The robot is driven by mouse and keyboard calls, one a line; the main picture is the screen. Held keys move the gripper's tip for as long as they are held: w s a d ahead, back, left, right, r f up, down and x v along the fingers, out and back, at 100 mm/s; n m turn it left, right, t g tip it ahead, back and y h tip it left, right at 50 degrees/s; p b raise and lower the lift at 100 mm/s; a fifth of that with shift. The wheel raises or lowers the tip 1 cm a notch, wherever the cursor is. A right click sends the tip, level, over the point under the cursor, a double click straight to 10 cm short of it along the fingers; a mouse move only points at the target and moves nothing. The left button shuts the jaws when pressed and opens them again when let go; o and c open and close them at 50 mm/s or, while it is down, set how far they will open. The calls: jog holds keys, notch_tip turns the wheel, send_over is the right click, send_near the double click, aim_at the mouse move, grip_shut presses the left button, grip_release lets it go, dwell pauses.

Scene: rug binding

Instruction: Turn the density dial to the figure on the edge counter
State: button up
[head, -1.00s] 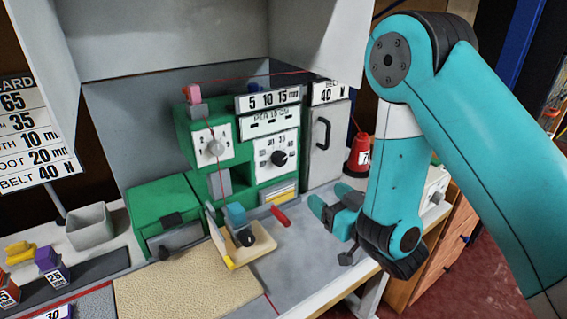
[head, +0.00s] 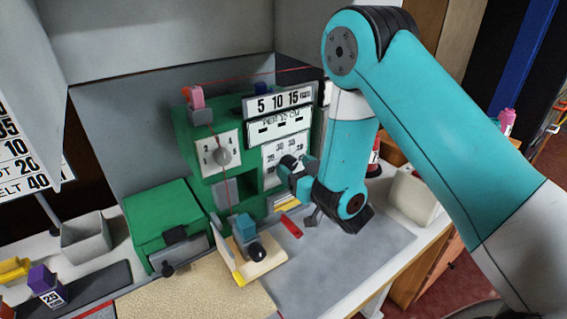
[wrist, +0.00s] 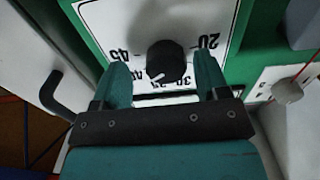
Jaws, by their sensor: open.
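The density dial is a black round knob (wrist: 166,60) on a white scale plate (wrist: 100,20), seen upside down in the wrist view. I read 20, 30 and 45; other figures are partly hidden. Its white mark points down-left, near the middle figures; I cannot tell the exact one. My gripper (wrist: 163,75) is open, with a finger on each side of the knob and gaps between. In the head view my gripper (head: 291,174) covers the knob's area. A panel (head: 279,127) marked PER 15 CM, with dark dashes, sits above the plate; I cannot tell a count figure there.
A second grey dial (head: 222,156) is to the left on the green machine (head: 186,140). A dark handle (wrist: 62,95) stands out beside the plate in the wrist view.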

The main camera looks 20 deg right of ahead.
jog(key=shift+w+a, duration=0.15)
jog(key=shift+a, duration=0.05)
jog(key=shift+a, duration=0.1)
jog(key=shift+c, duration=0.2)
jog(key=c, duration=0.9)
